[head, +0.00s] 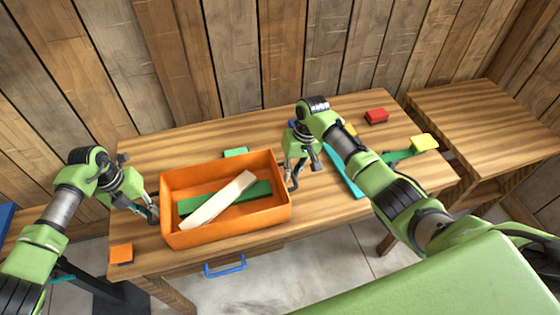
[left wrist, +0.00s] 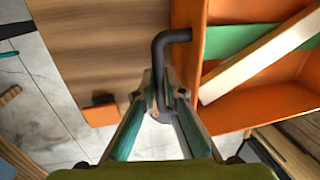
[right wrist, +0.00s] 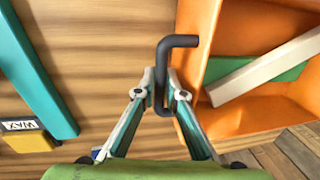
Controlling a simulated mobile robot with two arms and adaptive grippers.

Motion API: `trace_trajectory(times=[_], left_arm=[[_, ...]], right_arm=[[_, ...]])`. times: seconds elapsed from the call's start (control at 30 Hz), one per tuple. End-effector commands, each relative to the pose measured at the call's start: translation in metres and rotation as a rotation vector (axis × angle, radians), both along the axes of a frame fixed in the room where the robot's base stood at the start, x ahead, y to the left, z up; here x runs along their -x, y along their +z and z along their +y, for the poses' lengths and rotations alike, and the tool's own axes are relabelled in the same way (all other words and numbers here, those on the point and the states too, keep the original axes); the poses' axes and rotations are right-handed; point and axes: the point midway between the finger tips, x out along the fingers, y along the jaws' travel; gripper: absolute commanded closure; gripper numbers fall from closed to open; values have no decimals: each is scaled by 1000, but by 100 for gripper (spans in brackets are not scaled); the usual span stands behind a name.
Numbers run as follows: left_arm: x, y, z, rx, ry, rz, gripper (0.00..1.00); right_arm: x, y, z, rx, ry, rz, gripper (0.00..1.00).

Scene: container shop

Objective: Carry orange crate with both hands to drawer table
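The orange crate (head: 226,223) is upright near the front edge of the wooden drawer table (head: 330,220), which has a blue drawer handle (head: 225,268). I cannot tell whether it rests on the top or hangs just above it. A green piece (head: 250,196) and a pale plank (head: 212,204) lie inside. My left gripper (left wrist: 163,90) is at the crate's left side, its fingers closed around a dark bent handle (left wrist: 160,48). My right gripper (right wrist: 161,90) is at the right side, its fingers closed around a matching handle (right wrist: 163,50).
An orange block (head: 121,254) lies left of the crate and a green block (head: 236,153) behind it. A teal bar (head: 347,172), a red block (head: 376,116) and a yellow block (head: 424,142) lie to the right. Another wooden table (head: 490,120) stands at the right.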

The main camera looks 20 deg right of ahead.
Motion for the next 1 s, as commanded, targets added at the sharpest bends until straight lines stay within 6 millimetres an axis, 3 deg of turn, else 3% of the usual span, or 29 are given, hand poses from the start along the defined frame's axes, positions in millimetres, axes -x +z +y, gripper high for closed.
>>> trace_trajectory(times=[0.47, 1.0], left_arm=[[0, 3, 0, 1, 0, 1, 75], [0, 47, -1, 1, 0, 1, 75]], right_arm=[[0, 3, 0, -1, 0, 1, 75], [0, 47, 1, -1, 0, 1, 75]])
